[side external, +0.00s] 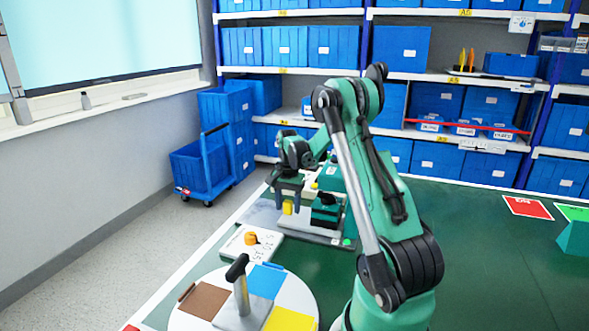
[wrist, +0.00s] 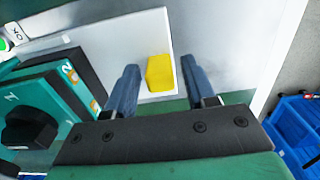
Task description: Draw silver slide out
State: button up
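My gripper (wrist: 158,66) is open, with two blue-grey fingers spread apart in the wrist view. A yellow block (wrist: 159,74) appears between the fingertips, with no visible contact. It sits on a pale, silver-white slide-like piece (wrist: 125,42), beside a grey surface (wrist: 215,40). I cannot tell for sure which of these is the silver slide. In the side external view my gripper (side external: 287,193) points down, with the yellow block (side external: 288,208) just at its tips. The gripper and arm partly hide the fixture there.
Left in the wrist view is a teal box (wrist: 25,105) with a black knob (wrist: 30,128). In the side external view a white panel with an orange knob (side external: 251,238) and a round coloured turntable (side external: 205,300) with a black-topped lever (side external: 238,268) stand nearer the camera.

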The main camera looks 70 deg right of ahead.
grip_shut()
dwell(1.2)
